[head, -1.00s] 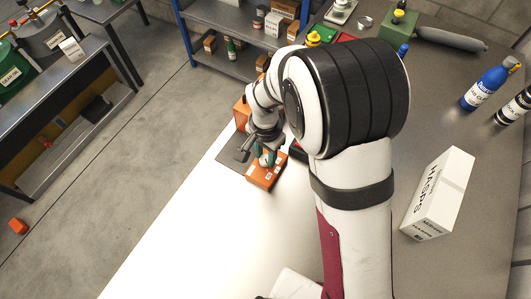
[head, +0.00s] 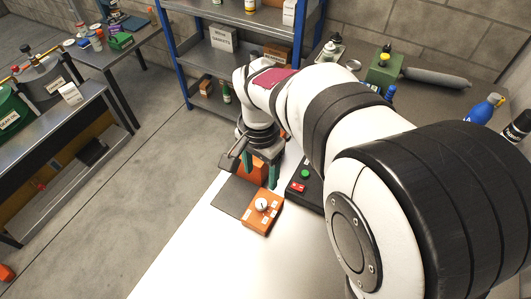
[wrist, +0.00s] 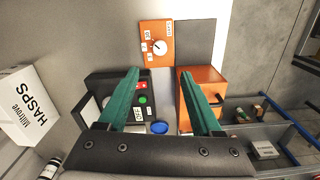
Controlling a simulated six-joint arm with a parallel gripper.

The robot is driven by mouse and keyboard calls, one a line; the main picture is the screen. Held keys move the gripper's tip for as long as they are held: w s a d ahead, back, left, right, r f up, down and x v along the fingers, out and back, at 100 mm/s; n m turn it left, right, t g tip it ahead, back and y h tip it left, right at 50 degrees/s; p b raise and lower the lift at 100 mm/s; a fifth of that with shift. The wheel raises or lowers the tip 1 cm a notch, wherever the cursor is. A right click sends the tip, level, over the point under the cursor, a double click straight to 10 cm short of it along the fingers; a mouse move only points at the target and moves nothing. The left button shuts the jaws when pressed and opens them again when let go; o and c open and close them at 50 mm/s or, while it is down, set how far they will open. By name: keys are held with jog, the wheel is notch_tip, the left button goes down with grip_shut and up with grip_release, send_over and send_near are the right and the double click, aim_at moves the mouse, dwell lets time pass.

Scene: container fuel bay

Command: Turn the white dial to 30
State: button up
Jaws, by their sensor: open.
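The white dial (head: 262,204) sits on top of an orange box (head: 257,222) on the bench. The wrist view shows the dial (wrist: 160,47) with a dark pointer mark and small white labels around it; I cannot read the numbers surely. My gripper (head: 259,181) has two green fingers spread apart with nothing between them. In the head view it is just behind the dial, toward the shelf. In the wrist view my gripper (wrist: 158,72) has its fingertips below the dial in the picture, apart from it. The dial is uncovered in both views.
A dark control box (wrist: 110,88) with green and red buttons and another orange box (wrist: 202,90) stand close to my fingers. A dark mat (head: 236,196) lies beside the dial box. A white HASPS carton (wrist: 30,100) stands off to the left. The front bench top is clear.

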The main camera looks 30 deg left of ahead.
aim_at(262, 202)
notch_tip(262, 202, up, 3)
jog(key=shift+f, duration=0.1)
jog(key=shift+m, duration=0.6)
notch_tip(262, 202, down, 16)
jog(key=shift+r, duration=0.1)
jog(key=shift+c, duration=0.2)
grip_shut()
